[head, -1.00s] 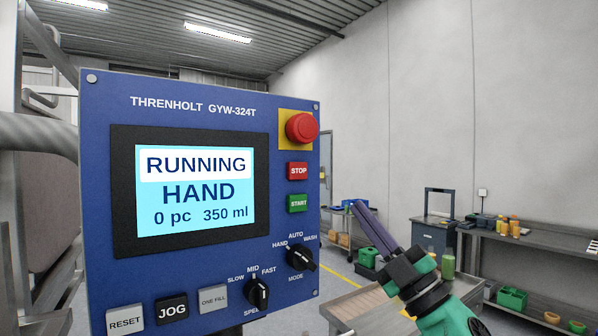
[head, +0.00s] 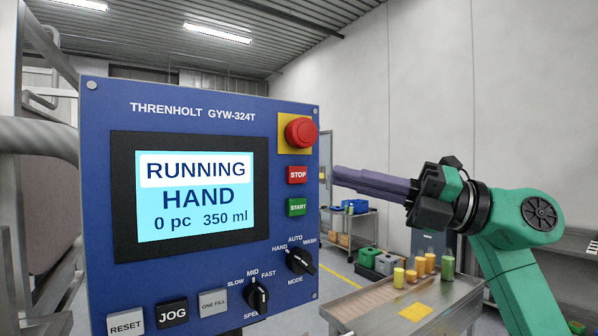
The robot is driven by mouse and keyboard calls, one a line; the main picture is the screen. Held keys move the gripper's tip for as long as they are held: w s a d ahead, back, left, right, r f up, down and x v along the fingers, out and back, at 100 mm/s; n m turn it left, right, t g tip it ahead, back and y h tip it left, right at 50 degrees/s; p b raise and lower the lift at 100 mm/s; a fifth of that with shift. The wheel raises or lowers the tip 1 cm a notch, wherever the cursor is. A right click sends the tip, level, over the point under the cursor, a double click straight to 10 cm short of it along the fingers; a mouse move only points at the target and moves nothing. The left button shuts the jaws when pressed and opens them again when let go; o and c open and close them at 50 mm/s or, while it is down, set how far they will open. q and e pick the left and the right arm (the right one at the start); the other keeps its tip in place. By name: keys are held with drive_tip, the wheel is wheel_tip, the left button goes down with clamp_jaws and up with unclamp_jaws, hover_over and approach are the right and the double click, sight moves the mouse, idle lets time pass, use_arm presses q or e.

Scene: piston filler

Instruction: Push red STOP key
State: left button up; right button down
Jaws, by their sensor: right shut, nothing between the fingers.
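The red STOP key (head: 297,175) is on the right side of the blue control panel (head: 200,100), below the red mushroom button (head: 301,132) on its yellow plate and above the green START key (head: 297,207). My right gripper (head: 338,174) is shut and empty. Its fingers point left at about the height of the STOP key. The fingertips appear just right of the panel's edge, apart from the key in the picture. The screen (head: 195,195) reads RUNNING, HAND, 0 pc, 350 ml. My left gripper is not in view.
Lower on the panel are the mode knob (head: 300,261), the speed knob (head: 256,296), and the RESET (head: 126,324), JOG (head: 172,312) and ONE FILL (head: 213,303) keys. A metal table (head: 380,306) with several coloured containers stands behind at the lower right.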

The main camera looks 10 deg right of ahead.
sight(298, 175)
drive_tip(key=w+a+p, duration=0.2)
drive_tip(key=w+p, duration=0.1)
drive_tip(key=w, duration=0.3)
drive_tip(key=shift+w+a, duration=0.35)
drive_tip(key=shift+a, duration=0.05)
drive_tip(key=shift+w+p, duration=0.1)
drive_tip(key=shift+p, duration=0.25)
idle(1.2)
drive_tip(key=shift+w+a+r, duration=0.1)
drive_tip(key=shift+w, duration=0.2)
